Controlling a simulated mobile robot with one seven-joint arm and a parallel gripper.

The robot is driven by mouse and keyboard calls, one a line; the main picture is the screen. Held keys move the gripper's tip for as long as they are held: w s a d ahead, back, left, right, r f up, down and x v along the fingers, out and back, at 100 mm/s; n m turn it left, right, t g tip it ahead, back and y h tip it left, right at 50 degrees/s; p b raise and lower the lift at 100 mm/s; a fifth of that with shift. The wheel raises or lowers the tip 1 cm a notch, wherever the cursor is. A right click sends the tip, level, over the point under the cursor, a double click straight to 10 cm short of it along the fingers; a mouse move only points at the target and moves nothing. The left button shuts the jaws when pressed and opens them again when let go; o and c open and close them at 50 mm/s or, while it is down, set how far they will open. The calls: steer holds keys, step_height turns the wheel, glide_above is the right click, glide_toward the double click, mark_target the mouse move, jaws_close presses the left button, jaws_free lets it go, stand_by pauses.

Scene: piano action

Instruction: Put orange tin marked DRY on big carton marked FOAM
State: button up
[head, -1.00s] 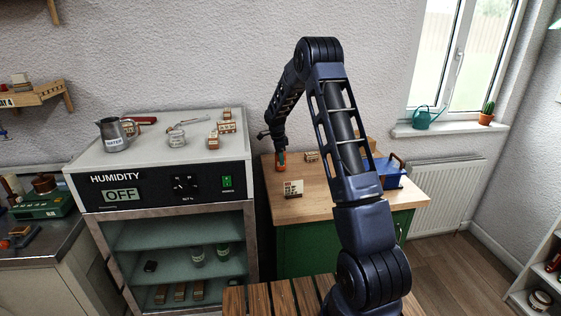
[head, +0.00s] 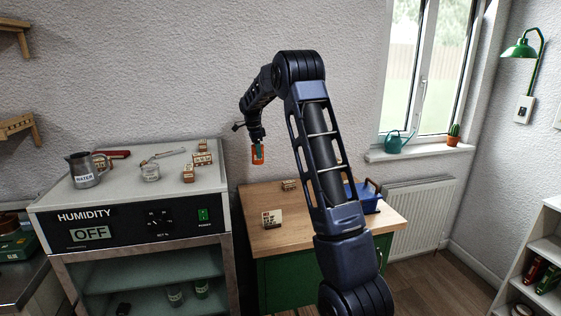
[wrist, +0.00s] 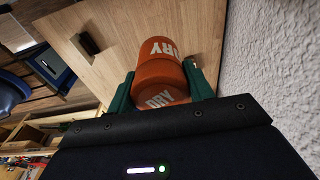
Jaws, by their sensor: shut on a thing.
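The orange tin (head: 258,155) is held in my gripper (head: 257,145), in the air above the back left part of the wooden worktop, close to the wall. In the wrist view the orange tin (wrist: 158,52) shows white DRY lettering, and the green fingers of my gripper (wrist: 160,90) close on it from both sides. Nothing that I can read as FOAM shows in either view, so I cannot point out the big carton.
The wooden worktop (head: 300,222) bears a small lettered block (head: 272,219), another small block (head: 290,185) and a blue toolbox (head: 366,197). To its left stands the humidity cabinet (head: 130,225), with a jug (head: 86,170), a jar and small blocks on top. The wall is close behind.

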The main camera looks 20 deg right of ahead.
steer(key=w+d+r+m, duration=0.15)
steer(key=d+r, duration=0.35)
steer(key=d, duration=0.8)
steer(key=d+r+m, duration=0.2)
steer(key=d+r, duration=0.2)
steer(key=d, duration=0.9)
steer(key=d+r+m, duration=0.2)
steer(key=d+r, duration=0.3)
steer(key=d, duration=0.9)
steer(key=shift+g, duration=0.3)
steer(key=f, duration=1.9)
steer(key=shift+w+a, duration=0.15)
steer(key=shift+a, duration=0.1)
steer(key=o, duration=1)
steer(key=shift+f, duration=0.1)
steer(key=shift+o, duration=0.2)
